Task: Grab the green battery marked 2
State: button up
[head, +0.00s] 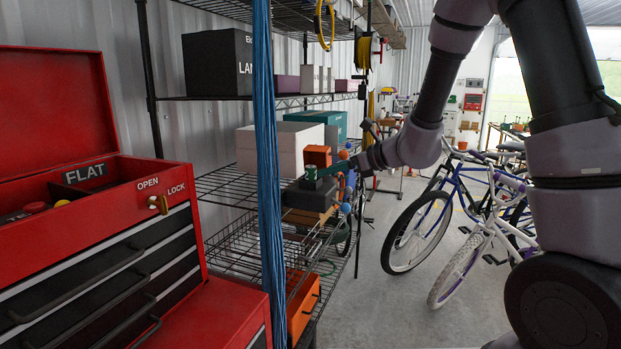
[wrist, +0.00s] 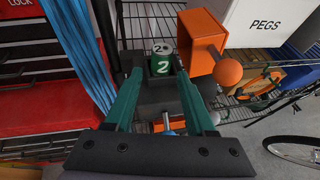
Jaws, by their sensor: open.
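The green battery (wrist: 161,64) marked 2 stands upright on a dark block (wrist: 155,95), its silver top showing. In the head view the battery (head: 310,174) is small, on the dark block (head: 309,196) at the rack's front edge. My gripper (wrist: 159,72) is open, with its two green fingers reaching forward and one tip on each side of the battery in the wrist view. In the head view my gripper (head: 322,171) comes in from the right, its tips at the battery. I cannot tell whether either finger touches it.
A white PEGS box (wrist: 266,22) is behind. Blue cables (head: 266,180) hang left of it. A red toolbox (head: 95,190) is at left. Bikes (head: 465,220) stand at right.

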aim_at(318, 181)
jog(key=x, duration=0.5)
jog(key=shift+w+a, duration=0.1)
jog(key=shift+w, duration=0.05)
grip_shut()
jog(key=shift+r, duration=0.25)
jog(key=shift+r, duration=0.6)
